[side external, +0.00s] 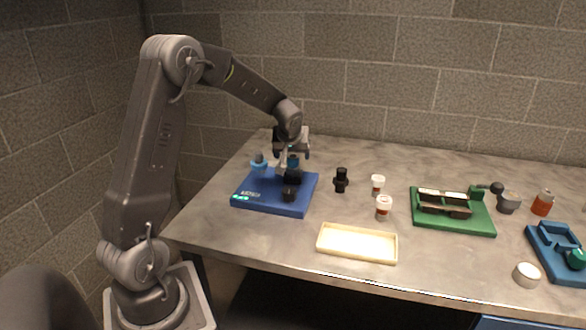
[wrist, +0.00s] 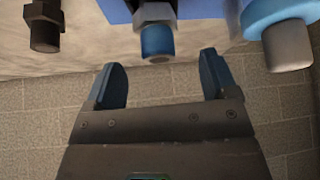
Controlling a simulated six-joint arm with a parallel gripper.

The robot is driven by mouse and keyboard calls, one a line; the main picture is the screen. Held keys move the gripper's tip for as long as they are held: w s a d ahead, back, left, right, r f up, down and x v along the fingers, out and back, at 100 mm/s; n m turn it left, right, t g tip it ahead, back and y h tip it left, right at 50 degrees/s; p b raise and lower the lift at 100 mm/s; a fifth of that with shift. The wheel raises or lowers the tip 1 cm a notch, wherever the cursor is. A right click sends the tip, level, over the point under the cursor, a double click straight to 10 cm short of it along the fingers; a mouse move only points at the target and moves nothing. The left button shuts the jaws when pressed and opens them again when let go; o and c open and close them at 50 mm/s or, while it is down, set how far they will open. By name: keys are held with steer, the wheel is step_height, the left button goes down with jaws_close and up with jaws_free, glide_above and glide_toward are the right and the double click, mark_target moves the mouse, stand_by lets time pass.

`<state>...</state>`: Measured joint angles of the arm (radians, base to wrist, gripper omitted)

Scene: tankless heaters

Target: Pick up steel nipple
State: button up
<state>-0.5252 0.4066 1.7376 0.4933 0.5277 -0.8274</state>
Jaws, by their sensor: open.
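A grey hex fitting with a blue cylindrical end (wrist: 157,38) stands on the blue fixture (wrist: 195,9) in the wrist view. A grey cylinder (wrist: 286,45) in a blue ring is to its right. I cannot tell for sure which of these is the steel nipple. My gripper (wrist: 160,72) is open and empty, its two blue fingertips to either side of the hex fitting's line and apart from it in the picture. In the side view my gripper (side external: 292,153) is just above the blue fixture (side external: 268,205), near the blue-ended fitting, and partly hides it.
A black fitting (side external: 341,180) stands right of the blue fixture. Two white-and-red containers (side external: 384,207) stand beyond it. An empty cream tray (side external: 357,244) lies at the front edge. A green fixture (side external: 465,222), an orange-red bottle (side external: 542,203) and another blue fixture (side external: 556,262) are to the right.

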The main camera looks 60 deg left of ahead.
mark_target(293, 157)
steer(key=shift+x, duration=2.9)
steer(key=shift+d, duration=0.1)
steer(key=shift+c, duration=0.4)
steer(key=c, duration=1)
